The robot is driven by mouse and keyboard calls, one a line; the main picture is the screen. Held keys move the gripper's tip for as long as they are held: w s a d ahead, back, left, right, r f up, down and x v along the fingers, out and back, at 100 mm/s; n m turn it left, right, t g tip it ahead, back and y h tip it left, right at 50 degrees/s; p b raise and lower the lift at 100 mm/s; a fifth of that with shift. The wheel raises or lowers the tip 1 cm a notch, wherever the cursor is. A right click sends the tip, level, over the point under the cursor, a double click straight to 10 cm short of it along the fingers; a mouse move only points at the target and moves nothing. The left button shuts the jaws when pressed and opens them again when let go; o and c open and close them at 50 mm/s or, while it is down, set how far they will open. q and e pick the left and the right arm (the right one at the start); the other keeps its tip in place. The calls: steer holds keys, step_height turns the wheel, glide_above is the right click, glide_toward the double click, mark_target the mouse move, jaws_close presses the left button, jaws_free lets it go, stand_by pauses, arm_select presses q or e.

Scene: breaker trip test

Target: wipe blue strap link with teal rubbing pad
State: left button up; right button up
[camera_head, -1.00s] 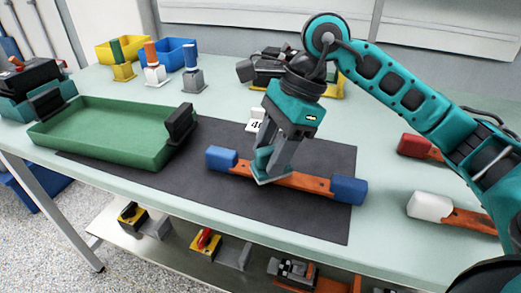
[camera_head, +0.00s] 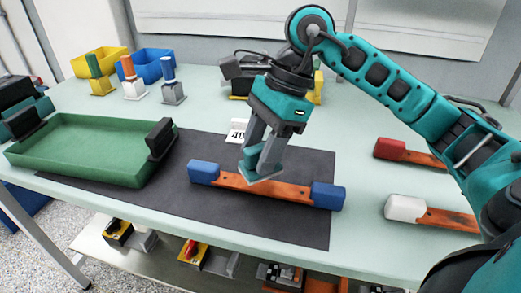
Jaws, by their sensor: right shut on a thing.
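The blue strap link (camera_head: 291,191) is an orange-brown bar with a blue block on each end. It lies on the dark mat (camera_head: 130,196). My right gripper (camera_head: 262,160) points down and is shut on the teal rubbing pad (camera_head: 264,173). The pad is at the left half of the bar, close to the left blue block, and seems to touch the bar's top. The fingers and pad hide part of the bar behind them. My left gripper is not in view.
A green tray (camera_head: 85,180) with black handles stands left of the strap link. A white-ended strap (camera_head: 405,208) and a red-ended strap (camera_head: 390,149) lie at right. Yellow and blue bins are at the back left.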

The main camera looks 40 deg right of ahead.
steer(key=shift+r+p, duration=0.6)
steer(key=shift+r, duration=0.6)
steer(key=shift+r, duration=0.15)
steer(key=shift+r+p, duration=1.2)
steer(key=shift+r, duration=0.25)
steer(key=shift+w, duration=0.1)
